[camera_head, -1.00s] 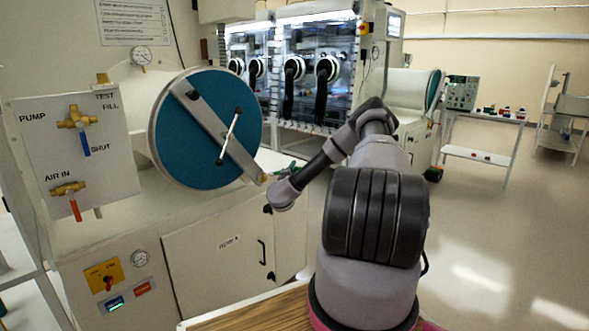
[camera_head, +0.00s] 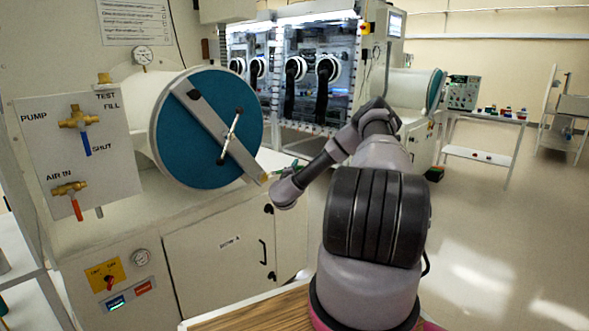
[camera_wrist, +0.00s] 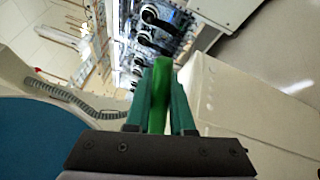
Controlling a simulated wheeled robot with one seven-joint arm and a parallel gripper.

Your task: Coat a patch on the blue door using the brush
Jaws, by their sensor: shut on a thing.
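The blue door (camera_head: 187,148) is the round disc on the white cylinder at left centre of the head view, with a metal bar and a handle rod across it. Its blue edge also shows at the lower left of the wrist view (camera_wrist: 35,140). My gripper (camera_head: 293,167) is to the right of the door's lower right edge, apart from it. In the wrist view its teal fingers (camera_wrist: 160,95) are shut on a bright green thing (camera_wrist: 160,85), likely the brush handle. The bristles cannot be made out.
A valve panel (camera_head: 75,150) stands left of the door. The bar's tan-tipped end (camera_head: 262,178) sticks out past the door's edge close to my gripper. A white cabinet (camera_head: 215,255) is below. A glovebox (camera_head: 312,75) stands behind; the floor at right is clear.

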